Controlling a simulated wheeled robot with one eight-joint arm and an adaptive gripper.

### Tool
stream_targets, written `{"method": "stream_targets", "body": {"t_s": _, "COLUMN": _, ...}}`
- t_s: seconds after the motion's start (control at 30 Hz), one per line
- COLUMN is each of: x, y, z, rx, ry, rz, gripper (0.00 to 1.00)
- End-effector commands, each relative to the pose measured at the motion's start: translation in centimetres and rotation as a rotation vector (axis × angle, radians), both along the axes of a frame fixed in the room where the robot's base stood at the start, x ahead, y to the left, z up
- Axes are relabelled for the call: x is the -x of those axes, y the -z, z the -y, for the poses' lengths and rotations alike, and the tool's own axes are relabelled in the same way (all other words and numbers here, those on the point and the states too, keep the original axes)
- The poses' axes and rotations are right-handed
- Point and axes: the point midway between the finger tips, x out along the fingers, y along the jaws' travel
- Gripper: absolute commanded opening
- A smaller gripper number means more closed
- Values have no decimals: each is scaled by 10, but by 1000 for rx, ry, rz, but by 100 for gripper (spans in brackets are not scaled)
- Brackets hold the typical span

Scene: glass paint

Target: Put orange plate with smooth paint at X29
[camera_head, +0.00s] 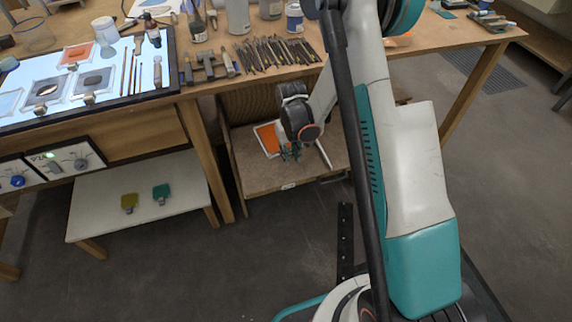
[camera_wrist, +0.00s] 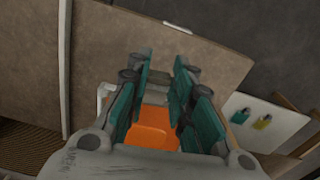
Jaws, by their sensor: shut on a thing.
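An orange plate (camera_head: 267,138) with a pale edge lies at or just above the low wooden shelf under the table, partly hidden by my wrist. In the wrist view the orange plate (camera_wrist: 155,130) shows between my teal fingers, its outer part hidden. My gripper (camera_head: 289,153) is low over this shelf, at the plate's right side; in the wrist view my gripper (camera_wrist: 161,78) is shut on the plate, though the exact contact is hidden. I cannot tell whether the plate is lifted, how smooth its paint is, or where X29 is.
A lit panel (camera_head: 120,88) on the table holds framed plates, including an orange one (camera_head: 76,54). A white low shelf (camera_head: 180,180) bears a yellow-green piece (camera_head: 129,202) and a teal one (camera_head: 162,193). Table legs flank the wooden shelf (camera_head: 250,172). Brushes (camera_head: 275,52) crowd the tabletop.

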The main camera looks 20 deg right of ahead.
Motion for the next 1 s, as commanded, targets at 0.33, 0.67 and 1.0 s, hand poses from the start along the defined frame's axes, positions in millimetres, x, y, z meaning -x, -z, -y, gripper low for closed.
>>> {"method": "stream_targets", "body": {"t_s": 0.33, "x": -4, "y": 29, "z": -7, "rx": 0, "ry": -14, "rz": 0, "gripper": 0}}
{"method": "stream_targets", "body": {"t_s": 0.67, "x": -4, "y": 62, "z": -7, "rx": 0, "ry": -13, "rz": 0, "gripper": 0}}
{"method": "stream_targets", "body": {"t_s": 1.0, "x": -4, "y": 80, "z": -7, "rx": 0, "ry": -13, "rz": 0, "gripper": 0}}
